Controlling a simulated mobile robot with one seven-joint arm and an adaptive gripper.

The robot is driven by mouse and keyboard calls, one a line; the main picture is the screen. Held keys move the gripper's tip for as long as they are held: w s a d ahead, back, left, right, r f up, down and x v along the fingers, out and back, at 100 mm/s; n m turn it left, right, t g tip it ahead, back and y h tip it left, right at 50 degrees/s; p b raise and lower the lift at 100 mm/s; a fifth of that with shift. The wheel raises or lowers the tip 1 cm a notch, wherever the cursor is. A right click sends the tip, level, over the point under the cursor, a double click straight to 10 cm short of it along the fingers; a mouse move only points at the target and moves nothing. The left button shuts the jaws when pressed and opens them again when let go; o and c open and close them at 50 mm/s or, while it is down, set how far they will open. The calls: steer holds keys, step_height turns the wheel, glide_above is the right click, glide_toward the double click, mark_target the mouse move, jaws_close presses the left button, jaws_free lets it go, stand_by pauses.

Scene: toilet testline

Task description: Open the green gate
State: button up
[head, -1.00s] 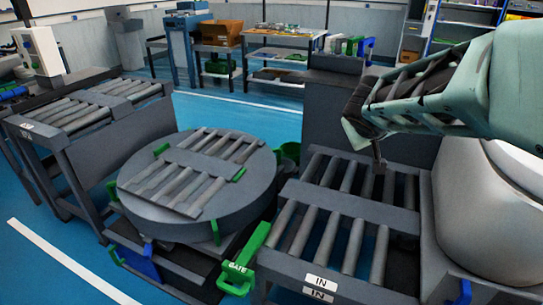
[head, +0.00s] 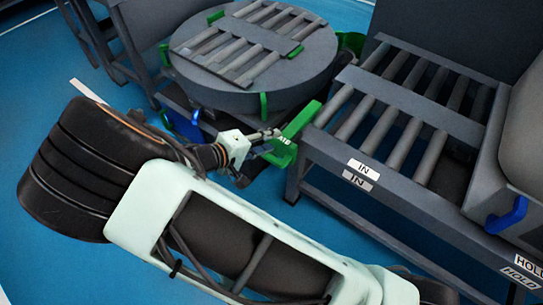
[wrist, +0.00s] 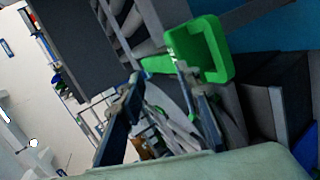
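The green gate (head: 299,121) is a green bar with a handle, set at the left front corner of the IN roller conveyor. White lettering on its handle is partly covered by my gripper. In the wrist view the gate's square green handle loop (wrist: 222,48) is beyond the fingers, with a green bar running left from it. My gripper (head: 270,143) is right at the gate in the head view. In the wrist view my gripper (wrist: 160,76) has its fingers apart, with the green bar just past or between the tips; contact cannot be told.
The IN conveyor (head: 372,92) stands right of the gate. The round turntable (head: 245,97) with rollers is behind and left. A blue handle (head: 507,215) sits on the conveyor's right front, by a HOLD label.

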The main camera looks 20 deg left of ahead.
mark_target(272, 157)
steer(key=s+a+f+n+t+b, duration=0.2)
steer(key=s+a+f+n+t, duration=0.15)
steer(key=s+f, duration=0.5)
steer(key=shift+m+y, duration=0.25)
steer(key=shift+y, duration=0.15)
steer(key=b+x, duration=0.2)
steer(key=x, duration=0.9)
steer(key=shift+w+r, duration=0.1)
steer(key=shift+w, duration=0.05)
jaws_close()
